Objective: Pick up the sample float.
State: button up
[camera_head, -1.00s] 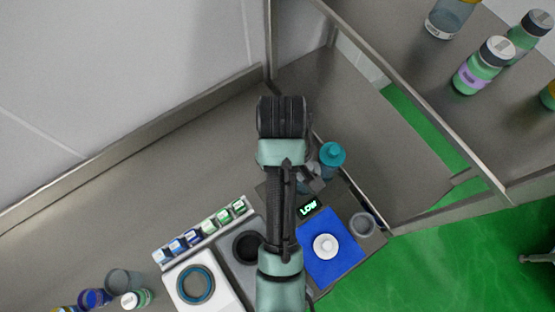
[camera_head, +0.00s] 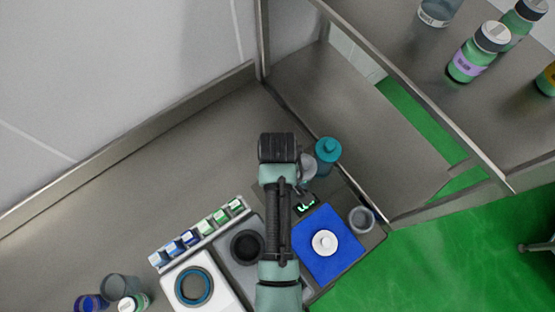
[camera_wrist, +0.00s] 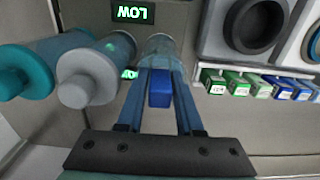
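I cannot tell for certain which item is the sample float. A small blue block (camera_wrist: 160,90) shows between my gripper's fingers in the wrist view and may be it. My gripper (camera_wrist: 161,72) has its two blue fingers apart, one on each side of the block, with small gaps visible. A clear, pale cylinder (camera_wrist: 160,45) stands just beyond the fingertips. To its left are a grey-capped cylinder (camera_wrist: 85,85) and a teal-capped one (camera_wrist: 25,75). In the head view my arm hides the block and the fingertips; the teal cap (camera_head: 327,149) shows beside the arm.
A row of small labelled blocks (camera_head: 204,232) lies left of my arm. A shelf with bottles (camera_head: 470,60) overhangs the right.

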jog(key=shift+f, duration=0.35)
jog(key=shift+c, duration=0.3)
grip_shut()
jog(key=shift+r, duration=0.15)
notch_tip(320, 180, up, 9)
jog(key=shift+w+f+b, duration=0.1)
jog(key=shift+b, duration=0.4)
notch_tip(320, 180, up, 9)
jog(key=p, duration=0.7)
jog(key=shift+p, duration=0.3)
